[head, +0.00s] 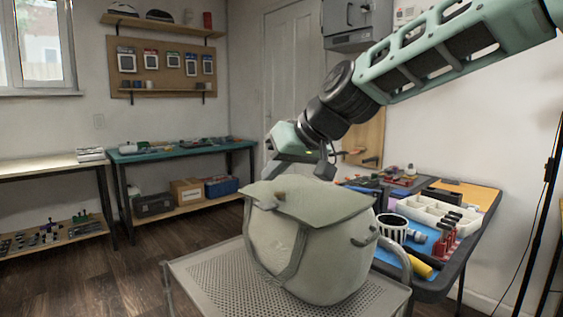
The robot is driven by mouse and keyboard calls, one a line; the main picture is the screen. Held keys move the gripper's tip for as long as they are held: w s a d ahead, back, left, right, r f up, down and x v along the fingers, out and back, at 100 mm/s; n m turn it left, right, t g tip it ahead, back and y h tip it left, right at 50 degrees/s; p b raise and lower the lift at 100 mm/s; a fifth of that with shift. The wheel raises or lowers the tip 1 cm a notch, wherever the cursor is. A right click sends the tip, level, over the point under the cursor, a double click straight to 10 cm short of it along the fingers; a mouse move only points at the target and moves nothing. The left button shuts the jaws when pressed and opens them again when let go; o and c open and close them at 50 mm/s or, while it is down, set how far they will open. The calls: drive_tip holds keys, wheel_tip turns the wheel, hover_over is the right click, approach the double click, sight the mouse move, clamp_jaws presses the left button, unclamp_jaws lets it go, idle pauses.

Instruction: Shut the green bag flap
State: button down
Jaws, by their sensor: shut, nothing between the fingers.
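The green bag (325,258) stands upright on a grey perforated cart top (212,277). Its green flap (312,200) lies roughly flat across the top of the bag, with its front edge standing out a little over the body. I cannot tell whether it is fastened. My gripper (318,168) is shut and empty, just above the flap's far edge. Its fingertips are hard to make out, so I cannot tell whether they touch the flap. The bag's back side is hidden.
A dark table (440,285) at the right, close to the bag, holds a white compartment tray (430,215), a white slotted cup (391,228) and tools. A teal-topped bench (185,148) stands along the back wall. Open wooden floor lies left of the cart.

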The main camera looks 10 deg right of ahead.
sight(261, 205)
drive_tip(key=shift+s+a+f+b, duration=0.15)
drive_tip(key=shift+f+b, duration=0.35)
drive_tip(key=shift+f, duration=0.35)
drive_tip(key=shift+s+a+f+b, duration=0.1)
drive_tip(key=shift+a+f+b, duration=0.1)
drive_tip(key=shift+f+b, duration=0.5)
drive_tip(key=shift+s+a+f+b, duration=0.15)
drive_tip(key=shift+f+b, duration=0.15)
drive_tip(key=shift+f, duration=0.7)
drive_tip(key=shift+f, duration=0.1)
wheel_tip(261, 205, up, 5)
drive_tip(key=p, duration=0.5)
drive_tip(key=shift+w+r, duration=0.15)
drive_tip(key=shift+r, duration=0.05)
drive_tip(key=s+a+v, duration=0.1)
drive_tip(key=v, duration=0.8)
drive_tip(key=s+d+f+n+g+h, duration=0.1)
drive_tip(key=s+f+n+g+h, duration=0.35)
drive_tip(key=s+f, duration=2.15)
wheel_tip(261, 205, up, 20)
drive_tip(key=d+m+g+h+p, duration=0.1)
drive_tip(key=g+p, duration=0.1)
drive_tip(key=p, duration=1.8)
drive_tip(key=shift+s+m, duration=0.35)
drive_tip(key=shift+s, duration=0.05)
